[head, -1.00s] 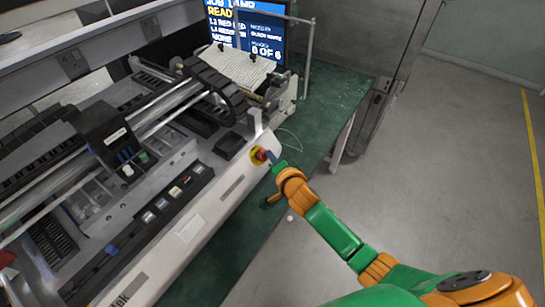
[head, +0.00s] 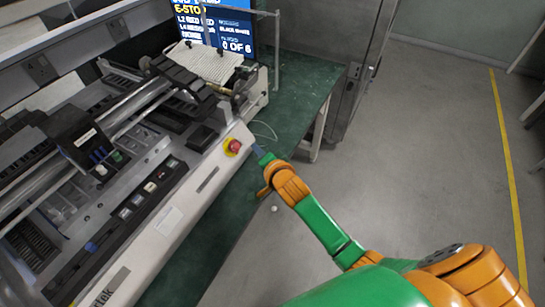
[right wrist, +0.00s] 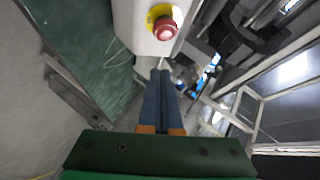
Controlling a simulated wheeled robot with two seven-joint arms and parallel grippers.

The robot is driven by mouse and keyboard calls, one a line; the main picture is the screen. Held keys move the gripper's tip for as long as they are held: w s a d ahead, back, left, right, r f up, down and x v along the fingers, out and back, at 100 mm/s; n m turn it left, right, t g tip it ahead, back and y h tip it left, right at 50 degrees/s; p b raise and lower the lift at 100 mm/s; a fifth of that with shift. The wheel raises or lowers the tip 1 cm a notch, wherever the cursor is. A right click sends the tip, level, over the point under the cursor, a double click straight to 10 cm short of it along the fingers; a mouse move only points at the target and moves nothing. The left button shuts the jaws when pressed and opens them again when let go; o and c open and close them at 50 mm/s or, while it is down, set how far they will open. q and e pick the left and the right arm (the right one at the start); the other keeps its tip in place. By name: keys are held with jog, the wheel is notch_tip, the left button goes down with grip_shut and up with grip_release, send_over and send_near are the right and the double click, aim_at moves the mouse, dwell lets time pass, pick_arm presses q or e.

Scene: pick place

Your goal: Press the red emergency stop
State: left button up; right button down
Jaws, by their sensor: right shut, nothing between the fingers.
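The red emergency stop (head: 234,146) is a red button on a yellow ring at the right end of the machine's front panel. It also shows in the right wrist view (right wrist: 165,29), at the top centre. My right gripper (head: 262,155) is just right of the button with a visible gap, not touching it. In the right wrist view its two blue fingers (right wrist: 160,74) are together and empty, pointing below the button. The screen (head: 229,27) behind the machine reads "E-STOP". My left gripper is out of view.
The large pale machine (head: 195,185) stands on a green table (head: 292,100). A thin cable (head: 266,128) curls on the table beside the machine. A metal cabinet (head: 360,70) stands behind. The grey floor on the right is open, with a yellow line (head: 508,160).

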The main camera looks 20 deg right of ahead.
jog(key=v, duration=0.6)
jog(key=shift+s+r, duration=0.2)
jog(key=shift+s, duration=0.05)
jog(key=shift+a, duration=0.1)
